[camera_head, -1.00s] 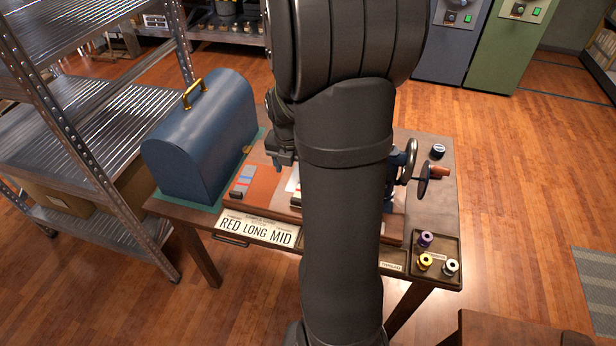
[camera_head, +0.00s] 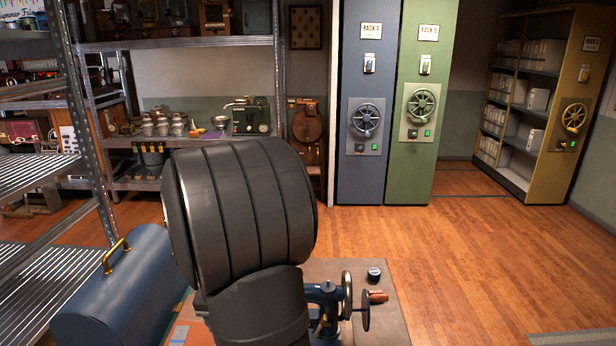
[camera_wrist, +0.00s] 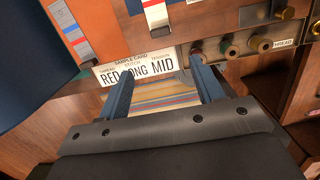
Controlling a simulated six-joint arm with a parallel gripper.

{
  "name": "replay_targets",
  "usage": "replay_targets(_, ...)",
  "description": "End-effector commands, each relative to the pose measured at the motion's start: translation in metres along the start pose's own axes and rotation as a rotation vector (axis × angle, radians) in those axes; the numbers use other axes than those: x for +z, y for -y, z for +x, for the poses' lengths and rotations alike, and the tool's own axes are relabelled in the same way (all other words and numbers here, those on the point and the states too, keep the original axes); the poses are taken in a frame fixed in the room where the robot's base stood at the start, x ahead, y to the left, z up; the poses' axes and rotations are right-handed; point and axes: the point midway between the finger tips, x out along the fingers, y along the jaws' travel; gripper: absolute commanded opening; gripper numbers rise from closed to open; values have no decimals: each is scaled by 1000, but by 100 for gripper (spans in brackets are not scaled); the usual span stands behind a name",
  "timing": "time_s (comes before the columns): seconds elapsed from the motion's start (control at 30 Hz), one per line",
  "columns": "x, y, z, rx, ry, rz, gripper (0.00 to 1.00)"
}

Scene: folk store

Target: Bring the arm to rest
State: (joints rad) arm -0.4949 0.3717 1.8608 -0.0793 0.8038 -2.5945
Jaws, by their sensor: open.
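My gripper (camera_wrist: 162,95) shows in the wrist view with its two blue fingers apart and nothing between them. It is above the front edge of the sewing table, over a striped colored surface, close to a white sample card sign (camera_wrist: 135,66) that reads RED LONG MID. In the head view my dark arm link covers the middle of the table (camera_head: 392,318), and the gripper itself is hidden there. The blue sewing machine (camera_head: 325,305) with its handwheel shows right of my arm.
A blue domed case (camera_head: 125,295) with a brass handle stands left of my arm. Metal shelving (camera_head: 75,130) rises at the left. Blue (camera_head: 365,120) and green (camera_head: 422,125) cabinets stand behind. The wooden floor (camera_head: 480,250) at right is clear.

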Motion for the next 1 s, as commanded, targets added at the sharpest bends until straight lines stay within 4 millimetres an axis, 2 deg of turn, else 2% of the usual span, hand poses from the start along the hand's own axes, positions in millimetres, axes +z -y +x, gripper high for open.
replay_targets(0.2,-1,1,40,-3,-5,-1,61)
replay_targets(0.6,-1,1,102,-2,-4,1,61)
replay_targets(0.8,-1,1,129,-2,-4,0,61)
replay_targets(1.0,-1,1,146,-1,-2,-1,61)
